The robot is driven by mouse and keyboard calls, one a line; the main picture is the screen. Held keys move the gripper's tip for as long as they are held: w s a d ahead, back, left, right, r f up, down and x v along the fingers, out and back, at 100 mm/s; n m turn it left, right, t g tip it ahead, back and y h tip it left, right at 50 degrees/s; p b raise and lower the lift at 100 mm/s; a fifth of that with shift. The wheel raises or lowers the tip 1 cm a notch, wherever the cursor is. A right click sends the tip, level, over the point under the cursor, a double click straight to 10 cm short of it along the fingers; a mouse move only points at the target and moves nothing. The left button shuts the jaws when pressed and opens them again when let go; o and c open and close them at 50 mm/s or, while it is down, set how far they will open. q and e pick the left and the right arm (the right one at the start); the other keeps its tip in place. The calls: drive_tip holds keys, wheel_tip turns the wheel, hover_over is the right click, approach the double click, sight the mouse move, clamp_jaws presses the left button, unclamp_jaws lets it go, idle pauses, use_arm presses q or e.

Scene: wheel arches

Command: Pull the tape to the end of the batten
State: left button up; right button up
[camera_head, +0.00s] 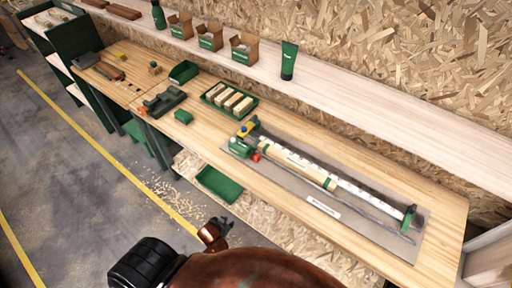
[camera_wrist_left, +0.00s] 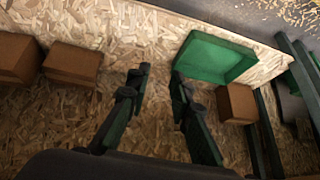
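The long pale batten (camera_head: 300,168) lies on a grey mat on the bench, between green parts at both ends. A light strip with dark marks (camera_head: 365,195), which looks like the tape, runs along its right part. At the left end are a green block (camera_head: 240,147), a yellow piece (camera_head: 246,128) and a small red piece (camera_head: 256,157); I cannot tell which is the tape's case. A green end piece (camera_head: 410,218) stands at the right end. My left gripper (camera_head: 224,224) is below the bench's front edge, apart from the batten. Its fingers (camera_wrist_left: 160,78) are open and empty. My right gripper is hidden.
Under the bench a green tray (camera_head: 219,184) rests on a chipboard shelf; it also shows in the left wrist view (camera_wrist_left: 215,60) near brown boxes (camera_wrist_left: 72,64). A green tray with wooden blocks (camera_head: 229,100) stands left of the batten. The bench's front edge lies above my gripper.

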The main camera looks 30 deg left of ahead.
use_arm(q)
drive_tip(key=w+r+t+p, duration=0.1)
drive_tip(key=w+r+p, duration=0.1)
drive_tip(key=r, duration=0.7)
drive_tip(key=w+r+t+p, duration=0.1)
drive_tip(key=w+r, duration=0.3)
drive_tip(key=r, duration=0.4)
drive_tip(key=w+d+r+t+p, duration=0.1)
drive_tip(key=w+r+p, duration=0.1)
drive_tip(key=r, duration=0.7)
drive_tip(key=shift+w+r+t+p, duration=0.3)
drive_tip(key=shift+w+p, duration=0.05)
drive_tip(key=shift+w, duration=0.3)
drive_tip(key=t+h, duration=0.2)
drive_tip(key=t, duration=0.1)
approach(257, 156)
drive_tip(key=shift+w+a+f+m+p, duration=0.2)
drive_tip(key=shift+w+f+m+p, duration=0.1)
drive_tip(key=shift+w+f, duration=0.75)
drive_tip(key=shift+w+d+r+t, duration=0.15)
drive_tip(key=shift+w+t, duration=0.15)
drive_tip(key=shift+w, duration=0.5)
drive_tip(key=x, duration=0.6)
drive_tip(key=shift+w+d, duration=0.15)
drive_tip(key=shift+w, duration=0.2)
drive_tip(key=shift+f, duration=0.25)
use_arm(e)
wheel_tip(257, 156, up, 8)
drive_tip(key=w, duration=0.2)
drive_tip(key=shift+a, duration=0.1)
